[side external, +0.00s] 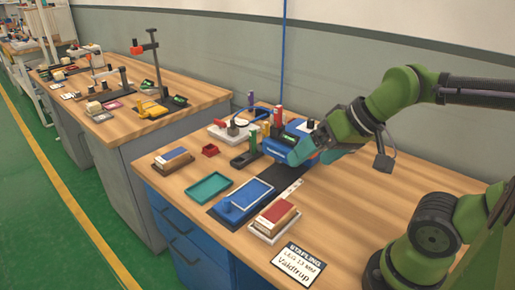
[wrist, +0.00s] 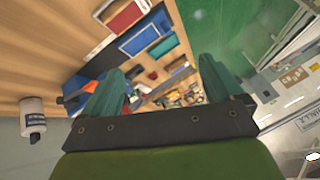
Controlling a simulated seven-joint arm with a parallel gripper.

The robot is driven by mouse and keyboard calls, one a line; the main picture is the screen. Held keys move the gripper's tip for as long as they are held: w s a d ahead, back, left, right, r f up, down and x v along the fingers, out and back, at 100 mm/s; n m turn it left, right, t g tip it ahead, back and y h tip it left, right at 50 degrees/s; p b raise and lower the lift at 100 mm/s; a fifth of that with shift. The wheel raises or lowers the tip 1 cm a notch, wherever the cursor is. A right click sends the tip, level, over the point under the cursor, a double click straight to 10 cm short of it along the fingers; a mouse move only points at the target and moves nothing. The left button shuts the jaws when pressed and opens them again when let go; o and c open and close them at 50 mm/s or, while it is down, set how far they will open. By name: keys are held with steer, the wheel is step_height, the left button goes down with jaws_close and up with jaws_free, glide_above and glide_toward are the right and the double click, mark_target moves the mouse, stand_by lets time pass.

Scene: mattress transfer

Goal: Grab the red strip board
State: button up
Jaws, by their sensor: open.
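The red strip board (side external: 274,212) appears as a red-topped block with tan sides, lying in a shallow white tray (side external: 262,236) near the front of the workbench. In the wrist view a red piece (wrist: 125,18) at the top, left of centre, looks like the same board. My gripper (side external: 306,150) is above the back of the bench, beside the blue device, well behind the board and apart from it. In the wrist view its two teal fingers (wrist: 160,88) are spread wide, with nothing held between them.
A blue tray (side external: 254,190) and a teal tray (side external: 209,187) lie left of the board. A blue device (side external: 281,149) and upright coloured handles stand behind. A label card (side external: 299,263) lies at the front. The bench's right side is mostly clear.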

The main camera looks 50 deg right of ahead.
steer(key=n+g+h, duration=0.2)
steer(key=n+g, duration=0.5)
steer(key=n, duration=0.9)
glide_above(276, 212)
step_height(276, 212, down, 6)
steer(key=n, duration=0.6)
step_height(276, 212, down, 11)
steer(key=shift+d+f, duration=0.1)
steer(key=shift+d, duration=0.05)
steer(key=f, duration=0.5)
steer(key=shift+a+f, duration=0.1)
steer(key=shift+a, duration=0.1)
steer(key=c, duration=1.2)
